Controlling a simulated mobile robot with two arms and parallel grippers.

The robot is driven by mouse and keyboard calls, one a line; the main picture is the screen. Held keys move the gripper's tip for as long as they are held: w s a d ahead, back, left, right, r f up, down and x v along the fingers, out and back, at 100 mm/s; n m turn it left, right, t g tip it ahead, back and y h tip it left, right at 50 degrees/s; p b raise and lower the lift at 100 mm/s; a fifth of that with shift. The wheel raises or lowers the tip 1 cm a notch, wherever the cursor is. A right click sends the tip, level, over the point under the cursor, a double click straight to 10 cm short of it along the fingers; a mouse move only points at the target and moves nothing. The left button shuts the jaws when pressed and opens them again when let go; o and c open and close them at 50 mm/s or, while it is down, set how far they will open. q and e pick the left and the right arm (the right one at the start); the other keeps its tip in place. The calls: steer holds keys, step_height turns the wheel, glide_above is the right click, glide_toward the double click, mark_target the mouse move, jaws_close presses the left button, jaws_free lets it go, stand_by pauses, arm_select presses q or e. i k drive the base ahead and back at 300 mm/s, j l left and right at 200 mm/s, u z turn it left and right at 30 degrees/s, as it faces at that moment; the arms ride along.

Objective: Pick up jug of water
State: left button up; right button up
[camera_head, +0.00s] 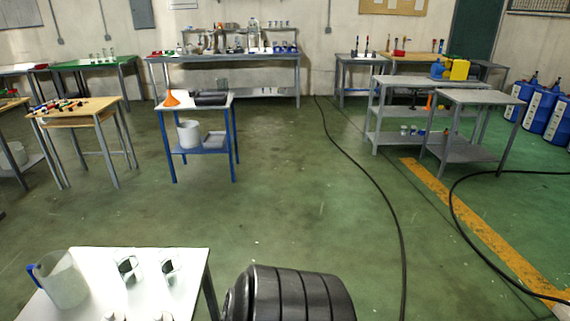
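A translucent whitish jug (64,284) with a blue handle stands upright at the left side of a white-topped table (95,262) at the bottom left. Its handle points left. I cannot tell from here how much water is in it. Neither of my grippers shows in the head view, and nothing is seen touching the jug.
Several small glass vessels, including one (129,269), stand right of the jug. A black ribbed rounded form (290,293), which I cannot identify, is right of the table. A blue-legged table (203,145) stands farther back. Black hoses (372,178) cross the otherwise open green floor.

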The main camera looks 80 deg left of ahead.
mark_target(58, 273)
steer(key=k+u, duration=0.15)
steer(key=k, duration=0.4)
steer(key=k+j+u, duration=0.15)
steer(key=k, duration=0.4)
steer(key=k+u, duration=0.15)
steer(key=k, duration=0.4)
steer(key=k+j+u, duration=0.15)
steer(key=k, duration=0.35)
steer(key=k+j, duration=0.15)
steer(key=j, duration=0.25)
steer(key=k+j+u, duration=0.1)
steer(key=j, duration=0.3)
steer(key=k+j+u, duration=0.1)
steer(key=j, duration=0.3)
steer(key=k+j, duration=0.25)
steer(key=j, duration=0.15)
steer(key=k+j+u, duration=0.1)
steer(key=j, duration=0.3)
